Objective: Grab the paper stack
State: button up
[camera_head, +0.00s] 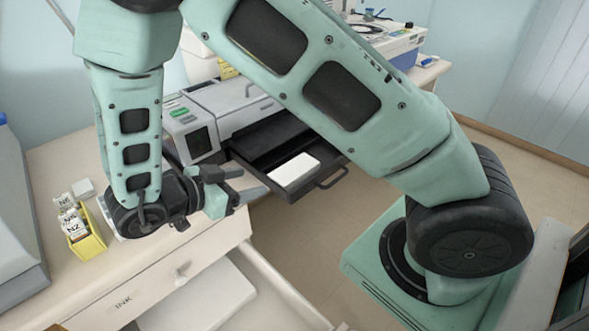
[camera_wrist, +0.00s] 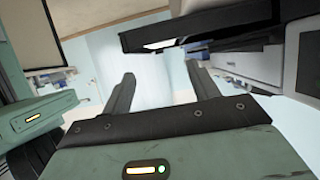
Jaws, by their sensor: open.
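A white paper stack (camera_head: 294,170) lies in the pulled-out black tray (camera_head: 262,150) of a grey printer. My gripper (camera_head: 248,182) is just left of the tray, sideways with its fingers pointing toward it. In the wrist view my gripper (camera_wrist: 163,85) is open, with nothing between its two dark fingers. In that view the dark tray (camera_wrist: 200,27) is upper right of the fingers, and a small white patch shows at its edge. The gripper looks apart from the stack, though the exact gap is hard to judge.
The grey printer (camera_head: 205,118) stands on the white bench. Below, an open drawer (camera_head: 275,283) holds a flat white thing (camera_head: 205,300); the drawer face above reads INK. A yellow box (camera_head: 88,243) with labelled packets is at left. Floor beyond the tray is clear.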

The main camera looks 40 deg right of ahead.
jog(key=p, duration=0.1)
send_near(290, 171)
jog(key=x, duration=0.4)
jog(key=shift+s+f, duration=0.1)
jog(key=shift+p+x, duration=1)
jog(key=shift+x, duration=1.75)
jog(key=c, duration=0.7)
